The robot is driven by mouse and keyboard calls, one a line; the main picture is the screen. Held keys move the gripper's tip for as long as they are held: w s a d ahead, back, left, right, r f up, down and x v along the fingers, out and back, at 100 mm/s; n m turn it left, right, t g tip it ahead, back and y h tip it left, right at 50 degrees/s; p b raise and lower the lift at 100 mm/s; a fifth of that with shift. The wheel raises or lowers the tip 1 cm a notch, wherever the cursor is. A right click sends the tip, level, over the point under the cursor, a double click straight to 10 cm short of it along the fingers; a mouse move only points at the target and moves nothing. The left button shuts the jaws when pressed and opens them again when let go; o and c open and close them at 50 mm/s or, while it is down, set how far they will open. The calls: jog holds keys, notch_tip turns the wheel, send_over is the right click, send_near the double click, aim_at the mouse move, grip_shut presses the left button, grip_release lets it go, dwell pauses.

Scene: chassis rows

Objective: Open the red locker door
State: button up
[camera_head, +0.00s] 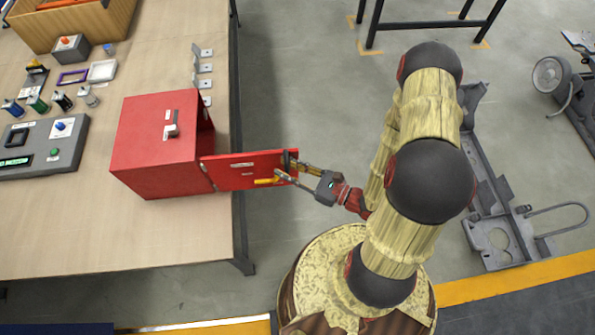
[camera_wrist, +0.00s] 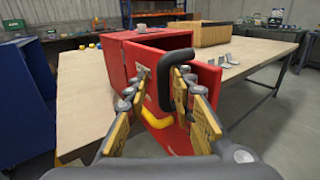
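The red locker (camera_head: 155,145) stands on the workbench near its right edge in the head view. Its red door (camera_head: 228,171) stands swung out from the locker and reaches past the bench edge. A black bent handle (camera_wrist: 167,80) sits on the door near its free end. My gripper (camera_head: 286,172) is at that free end, its fingers spread apart. In the wrist view, my gripper (camera_wrist: 162,95) has the handle between or just beyond its fingers; contact is unclear. A yellow bent bar (camera_wrist: 160,128) shows low between the fingers. The locker's interior is mostly hidden.
The wooden workbench (camera_head: 95,232) holds a grey control box (camera_head: 45,145), several small cylinders and metal brackets (camera_head: 204,68). A wooden crate (camera_head: 75,22) is at the back left. Grey floor lies right of the bench; metal chassis parts (camera_head: 500,225) stand beyond my arm.

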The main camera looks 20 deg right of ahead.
jog(key=v, duration=1.2)
jog(key=shift+w, duration=0.1)
dwell(0.6)
jog(key=s+a+r+n+g+h+b, duration=0.35)
jog(key=r+n+g, duration=0.35)
jog(key=n+g, duration=0.95)
notch_tip(320, 180, up, 17)
jog(key=w+n+t+h+b, duration=0.1)
jog(key=n+t+h+b, duration=0.2)
jog(key=n+t+h, duration=0.5)
jog(key=n, duration=0.3)
jog(key=shift+w+f, duration=0.2)
jog(key=shift+w, duration=0.15)
